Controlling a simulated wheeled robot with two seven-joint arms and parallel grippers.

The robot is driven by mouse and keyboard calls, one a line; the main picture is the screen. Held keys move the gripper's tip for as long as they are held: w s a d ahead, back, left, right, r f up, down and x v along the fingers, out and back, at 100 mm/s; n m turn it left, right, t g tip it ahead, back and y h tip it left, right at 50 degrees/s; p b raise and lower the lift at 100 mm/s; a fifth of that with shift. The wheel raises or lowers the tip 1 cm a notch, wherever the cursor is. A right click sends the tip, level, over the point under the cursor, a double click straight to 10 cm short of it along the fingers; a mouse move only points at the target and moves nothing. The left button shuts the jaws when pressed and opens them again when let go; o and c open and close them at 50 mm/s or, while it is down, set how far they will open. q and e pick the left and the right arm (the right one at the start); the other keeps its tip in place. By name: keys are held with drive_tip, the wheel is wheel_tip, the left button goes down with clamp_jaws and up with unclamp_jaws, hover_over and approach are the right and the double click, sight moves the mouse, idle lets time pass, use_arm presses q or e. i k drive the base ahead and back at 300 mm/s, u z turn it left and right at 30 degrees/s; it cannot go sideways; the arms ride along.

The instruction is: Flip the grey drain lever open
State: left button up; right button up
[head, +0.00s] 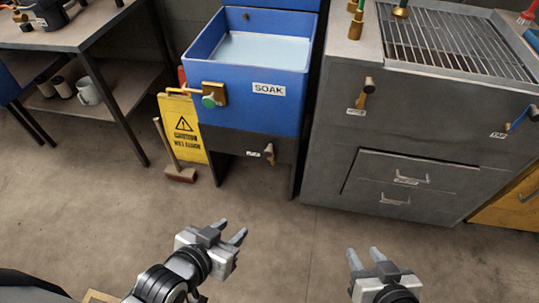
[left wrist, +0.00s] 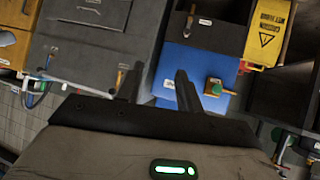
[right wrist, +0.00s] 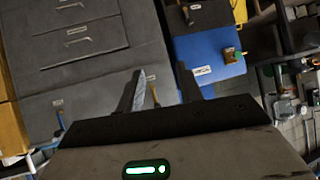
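One lever (head: 270,154) is on the dark panel below the blue SOAK tub (head: 250,107); the other lever (head: 366,91) is on the grey sink cabinet (head: 430,125). Their small labels are too blurred to tell which is the drain. Both hang roughly downward or slightly tilted. My left gripper (head: 231,230) is open and empty, in front of and below the tub. My right gripper (head: 364,257) is open and empty, in front of the cabinet. Neither touches anything.
A blue lever (head: 521,118) is on the cabinet's right. A table (head: 70,35) is at left. The floor between is clear.

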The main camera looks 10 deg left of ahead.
sight(268, 153)
drive_tip(key=k, duration=0.5)
drive_tip(key=u, duration=0.65)
drive_tip(key=i, duration=1.1)
drive_tip(key=z, duration=0.1)
